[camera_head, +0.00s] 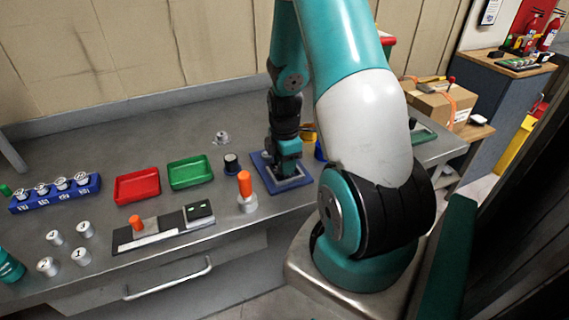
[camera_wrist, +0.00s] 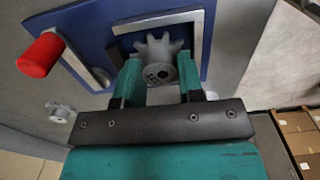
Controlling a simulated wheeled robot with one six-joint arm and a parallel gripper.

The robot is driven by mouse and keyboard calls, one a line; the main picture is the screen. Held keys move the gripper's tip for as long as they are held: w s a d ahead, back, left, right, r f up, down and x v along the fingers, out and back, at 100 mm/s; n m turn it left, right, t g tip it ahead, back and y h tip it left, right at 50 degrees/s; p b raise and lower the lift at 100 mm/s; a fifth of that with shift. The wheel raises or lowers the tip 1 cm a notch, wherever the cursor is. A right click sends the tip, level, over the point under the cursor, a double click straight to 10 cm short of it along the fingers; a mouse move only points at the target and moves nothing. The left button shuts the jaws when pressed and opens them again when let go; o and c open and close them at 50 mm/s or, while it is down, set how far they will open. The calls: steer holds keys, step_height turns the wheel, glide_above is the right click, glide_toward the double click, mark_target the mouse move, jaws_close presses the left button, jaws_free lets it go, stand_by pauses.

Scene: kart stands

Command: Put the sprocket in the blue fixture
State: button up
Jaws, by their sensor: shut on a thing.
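The grey toothed sprocket (camera_wrist: 160,58) with a round hub is between the two teal fingers of my gripper (camera_wrist: 160,82) in the wrist view. My gripper is shut on it. The blue fixture (camera_wrist: 92,28) lies behind it, with grey raised angle strips on its face. The sprocket is over the fixture, close to the corner of one strip; I cannot tell whether it touches the fixture. In the head view my gripper (camera_head: 287,168) points down over the blue fixture (camera_head: 262,183), and the sprocket is hidden there.
Green (camera_head: 190,184) and red (camera_head: 137,198) trays, a grey part (camera_head: 221,137) and a blue rack (camera_head: 52,206) are farther left. A red knob (camera_wrist: 40,54) shows in the wrist view.

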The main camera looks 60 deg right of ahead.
steer(key=shift+f, duration=0.35)
steer(key=shift+f, duration=0.2)
steer(key=o, duration=0.7)
steer(key=shift+r, duration=0.1)
